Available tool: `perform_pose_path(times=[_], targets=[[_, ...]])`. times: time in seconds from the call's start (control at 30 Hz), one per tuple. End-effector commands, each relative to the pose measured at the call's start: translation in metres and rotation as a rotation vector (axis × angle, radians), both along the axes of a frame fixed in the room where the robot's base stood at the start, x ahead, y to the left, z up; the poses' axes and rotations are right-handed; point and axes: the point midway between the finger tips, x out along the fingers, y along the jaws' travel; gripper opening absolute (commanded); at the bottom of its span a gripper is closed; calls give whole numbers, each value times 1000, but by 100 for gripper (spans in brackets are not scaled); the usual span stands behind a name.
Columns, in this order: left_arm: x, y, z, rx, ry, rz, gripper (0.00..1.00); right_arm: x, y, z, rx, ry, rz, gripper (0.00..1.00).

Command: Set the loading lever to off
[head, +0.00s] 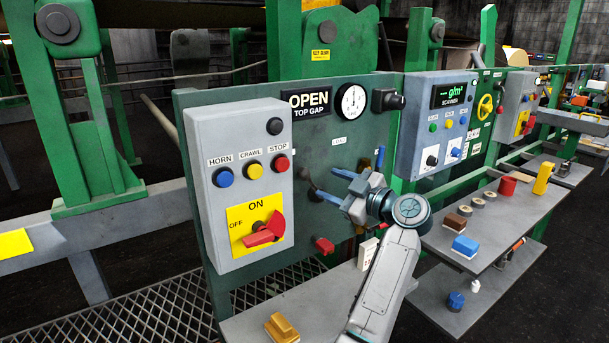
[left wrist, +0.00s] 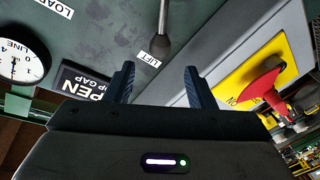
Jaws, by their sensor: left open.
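My left gripper (head: 325,181) is open and empty in front of the green panel (head: 305,150), below the OPEN TOP GAP sign. In the left wrist view, a thin grey lever with a dark rounded end (left wrist: 162,46) comes down from the top edge. Its end lies beside the LIFT label (left wrist: 150,59), and a LOAD label (left wrist: 55,6) is at upper left. The lever's end lies beyond the open fingertips (left wrist: 160,70), in line with the gap and apparently apart from them. In the head view I cannot make the lever out clearly.
A grey control box (head: 212,140) with buttons and a red ON/OFF switch (head: 264,234) juts out left of my gripper. A round gauge (head: 352,101) is above. A red knob (head: 324,245) is below. A shelf (head: 480,225) with several small objects stands at right.

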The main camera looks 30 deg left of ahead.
Motion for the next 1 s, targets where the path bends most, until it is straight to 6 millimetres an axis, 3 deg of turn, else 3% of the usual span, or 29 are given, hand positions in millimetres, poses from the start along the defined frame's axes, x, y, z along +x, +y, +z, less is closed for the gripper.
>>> perform_pose_path(times=[0.2, 0.5, 0.9, 1.0], targets=[[6, 43, 4, 7, -1, 4, 50, -29, -1, -4, 0, 10, -4, 0], [13, 86, 2, 7, -1, 1, 50, -29, -1, 5, 1, 8, -3, 0], [14, 93, 0, 5, -2, 0, 50, -29, -1, 5, 1, 8, -3, 0], [14, 93, 0, 5, -2, 0, 30, -29, -1, 5, 1, 8, -3, 0]])
